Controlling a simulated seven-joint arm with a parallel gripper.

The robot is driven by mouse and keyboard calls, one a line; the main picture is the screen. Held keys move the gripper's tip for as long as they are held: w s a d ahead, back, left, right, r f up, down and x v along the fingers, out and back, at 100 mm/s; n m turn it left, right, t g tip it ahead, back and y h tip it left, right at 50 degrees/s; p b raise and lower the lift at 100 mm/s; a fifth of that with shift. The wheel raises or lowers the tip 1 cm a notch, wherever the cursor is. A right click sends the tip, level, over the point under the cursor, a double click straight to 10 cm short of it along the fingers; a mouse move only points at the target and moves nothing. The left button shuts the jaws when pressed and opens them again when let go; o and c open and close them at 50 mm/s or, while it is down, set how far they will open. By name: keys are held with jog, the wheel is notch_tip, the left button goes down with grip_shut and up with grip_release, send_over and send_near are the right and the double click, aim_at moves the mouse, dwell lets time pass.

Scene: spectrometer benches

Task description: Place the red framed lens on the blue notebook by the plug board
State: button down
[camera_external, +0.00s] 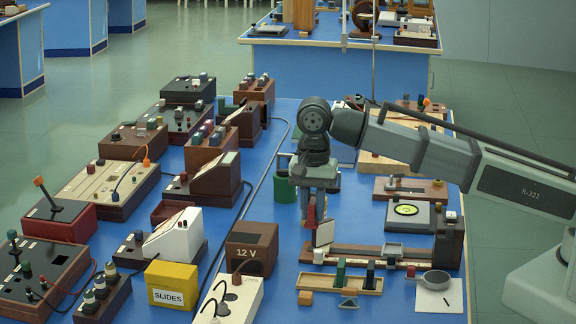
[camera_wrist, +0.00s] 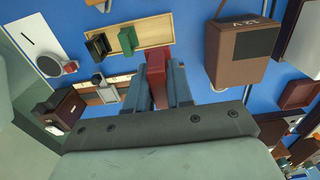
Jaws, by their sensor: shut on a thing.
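My gripper (camera_external: 311,208) hangs above the middle of the blue bench, pointing down. It is shut on a red piece, the red framed lens (camera_external: 311,214), of which only a small part shows. In the wrist view the lens (camera_wrist: 156,74) stands between the two grey-blue fingers of my gripper (camera_wrist: 157,88), and its glass is not visible. A beige board with an orange cable (camera_external: 97,183), which looks like the plug board, lies at the left of the bench. I cannot make out the blue notebook against the blue bench top.
A brown rail (camera_external: 385,256) with a white screen (camera_external: 325,232) stands just under and right of my gripper. A brown 12 V box (camera_external: 252,248), a yellow SLIDES box (camera_external: 172,286) and a green pot (camera_external: 285,181) are nearby. Instrument boxes crowd the left side.

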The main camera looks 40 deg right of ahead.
jog(key=shift+w+r, duration=0.25)
jog(key=shift+r, duration=0.35)
jog(key=shift+w+r, duration=0.25)
jog(key=shift+r, duration=0.3)
jog(key=w+d+m, duration=0.2)
jog(key=w+d, duration=0.1)
jog(key=w, duration=0.6)
jog(key=w+d+m, duration=0.3)
jog(key=w, duration=0.5)
jog(key=m, duration=1.3)
send_over(340, 153)
jog(key=shift+s+a+f, duration=0.1)
jog(key=shift+s+f, duration=0.05)
jog(key=shift+f, duration=7.5)
jog(key=shift+f, duration=0.1)
